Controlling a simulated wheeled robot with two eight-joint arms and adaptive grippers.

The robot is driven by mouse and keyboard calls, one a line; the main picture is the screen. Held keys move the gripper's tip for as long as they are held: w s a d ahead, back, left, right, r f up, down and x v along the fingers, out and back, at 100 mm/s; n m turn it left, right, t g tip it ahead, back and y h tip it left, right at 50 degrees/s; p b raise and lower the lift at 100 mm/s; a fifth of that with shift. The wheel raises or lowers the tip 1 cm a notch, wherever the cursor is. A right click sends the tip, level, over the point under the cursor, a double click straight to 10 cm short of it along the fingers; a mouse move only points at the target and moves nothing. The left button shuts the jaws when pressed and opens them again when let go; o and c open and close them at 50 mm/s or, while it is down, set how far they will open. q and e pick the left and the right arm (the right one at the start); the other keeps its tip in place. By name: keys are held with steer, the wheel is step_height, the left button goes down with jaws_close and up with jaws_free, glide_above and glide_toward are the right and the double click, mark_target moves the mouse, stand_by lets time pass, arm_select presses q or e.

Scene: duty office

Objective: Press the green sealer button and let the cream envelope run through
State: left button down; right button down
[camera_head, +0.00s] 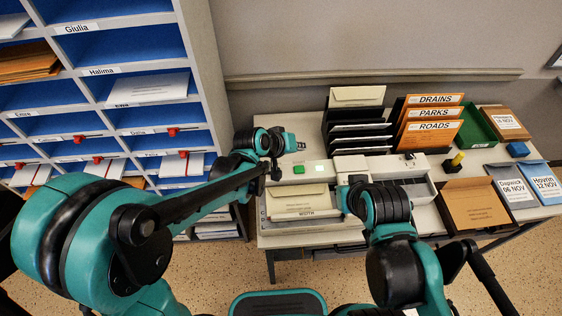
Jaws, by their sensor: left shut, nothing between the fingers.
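The green sealer button (299,169) sits on top of the left part of the pale sealer (322,168) on the table. A cream envelope (302,203) with printed text lies flat in front of the button, at the sealer's left side. My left gripper (299,146) is shut and empty, just behind and above the button and apart from it. My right arm reaches over the front of the sealer's middle. My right gripper (356,181) is mostly hidden by its own wrist, so its fingers cannot be made out.
A black rack (360,127) with envelopes stands behind the sealer. Orange folders (432,115) marked DRAINS, PARKS and ROADS stand beside it. A green tray (478,124), yellow-topped stamp (455,160) and brown box (474,205) are at the right. Blue pigeonholes (140,45) fill the left.

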mark_target(298, 170)
arm_select(q)
steer(key=shift+w+d+f, duration=0.1)
steer(key=shift+w+f, duration=0.15)
steer(key=shift+w, duration=0.05)
step_height(298, 170, down, 9)
steer(key=b, duration=0.7)
steer(key=shift+r, duration=0.1)
stand_by(1.3)
steer(key=shift+f+b, duration=0.4)
steer(key=shift+b, duration=0.05)
